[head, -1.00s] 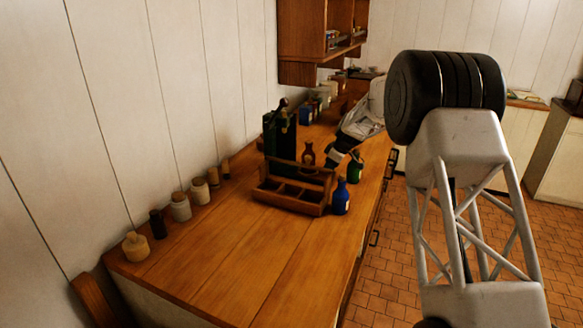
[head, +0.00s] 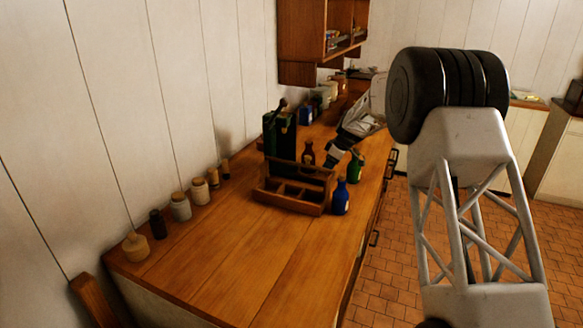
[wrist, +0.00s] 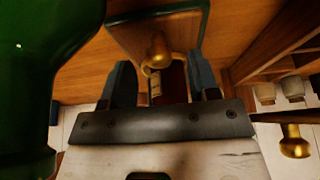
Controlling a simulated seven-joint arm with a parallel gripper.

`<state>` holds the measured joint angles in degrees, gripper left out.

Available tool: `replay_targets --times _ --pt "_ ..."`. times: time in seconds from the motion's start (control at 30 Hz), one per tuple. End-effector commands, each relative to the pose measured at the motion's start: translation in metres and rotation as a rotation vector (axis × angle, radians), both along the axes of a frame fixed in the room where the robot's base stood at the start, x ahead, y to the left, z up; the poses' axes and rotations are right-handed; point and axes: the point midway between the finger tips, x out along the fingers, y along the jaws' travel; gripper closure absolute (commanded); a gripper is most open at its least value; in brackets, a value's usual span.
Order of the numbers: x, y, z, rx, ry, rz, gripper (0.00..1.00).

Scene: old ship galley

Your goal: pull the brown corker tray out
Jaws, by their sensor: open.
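The dark green corker (head: 280,145) stands upright on the counter, with a lever on top. In the head view, my gripper (head: 333,156) is right of the corker, by the brown bottle.
A wooden caddy (head: 275,200) stands in front of the corker. A blue bottle (head: 341,198) and a green bottle (head: 356,167) stand to the right. A large green shape (wrist: 40,60) fills the wrist view's left side. Jars line the wall. The counter's near part is clear.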

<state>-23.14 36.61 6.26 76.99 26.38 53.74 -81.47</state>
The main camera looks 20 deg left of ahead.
Motion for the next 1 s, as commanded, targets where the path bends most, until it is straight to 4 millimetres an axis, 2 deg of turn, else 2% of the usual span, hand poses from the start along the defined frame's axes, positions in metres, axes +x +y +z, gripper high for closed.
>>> replay_targets --times 0.7,1.0 --pt "0.0 0.0 0.05 0.0 0.0 0.001 0.45" --pt "0.0 0.0 0.057 -0.001 0.0 0.0 0.45"
